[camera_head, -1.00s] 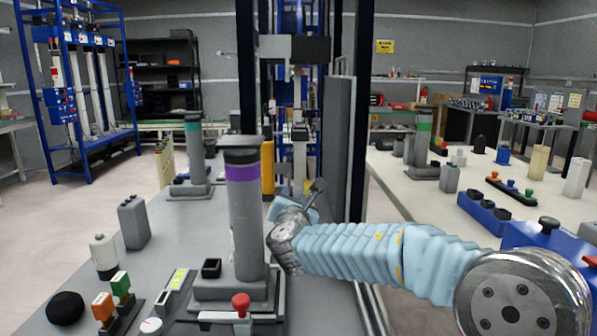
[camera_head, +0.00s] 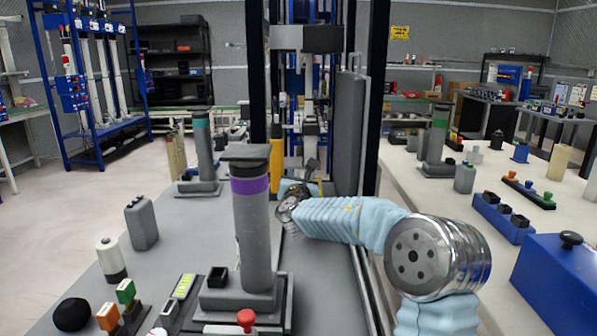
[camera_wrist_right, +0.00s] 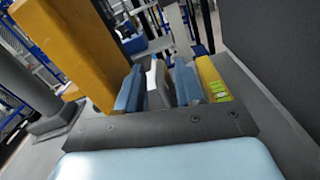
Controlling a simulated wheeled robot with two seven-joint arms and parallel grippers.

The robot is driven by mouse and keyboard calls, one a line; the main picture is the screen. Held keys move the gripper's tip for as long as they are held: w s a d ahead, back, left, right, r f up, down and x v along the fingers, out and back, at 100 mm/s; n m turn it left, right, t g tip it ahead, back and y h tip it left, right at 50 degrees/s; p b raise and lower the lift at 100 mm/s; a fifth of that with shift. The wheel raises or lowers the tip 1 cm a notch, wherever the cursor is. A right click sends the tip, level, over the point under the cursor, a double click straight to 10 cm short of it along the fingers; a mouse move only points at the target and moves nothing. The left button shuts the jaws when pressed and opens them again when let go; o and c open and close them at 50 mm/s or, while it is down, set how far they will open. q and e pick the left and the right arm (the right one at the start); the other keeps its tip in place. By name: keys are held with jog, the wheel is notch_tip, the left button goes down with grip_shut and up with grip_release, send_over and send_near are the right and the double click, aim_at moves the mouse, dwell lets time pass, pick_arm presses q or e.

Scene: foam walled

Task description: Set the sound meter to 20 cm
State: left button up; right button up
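My right arm enters the head view from the lower right. Its gripper (camera_head: 300,190) is at the bench's far part, beyond the purple-banded grey cylinder (camera_head: 252,225), with its fingertips small and unclear. In the right wrist view, two blue fingers of my right gripper (camera_wrist_right: 158,88) stand beyond a dark plate, with a narrow grey piece (camera_wrist_right: 157,85) between them. I cannot tell whether they press on it. A yellow piece with a bright green panel (camera_wrist_right: 213,80) is close to the right finger; it may be the sound meter, but no reading is legible. My left gripper is not in view.
A tall yellow block (camera_wrist_right: 75,50) stands left of the fingers in the wrist view. A dark upright frame (camera_head: 376,130) and grey panel (camera_head: 350,135) border the gripper's right side. Small switches and a red knob (camera_head: 246,320) occupy the bench front. A second bench (camera_head: 420,195) is at right.

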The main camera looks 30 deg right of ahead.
jog(key=shift+x, duration=0.95)
jog(key=shift+c, duration=0.5)
grip_shut()
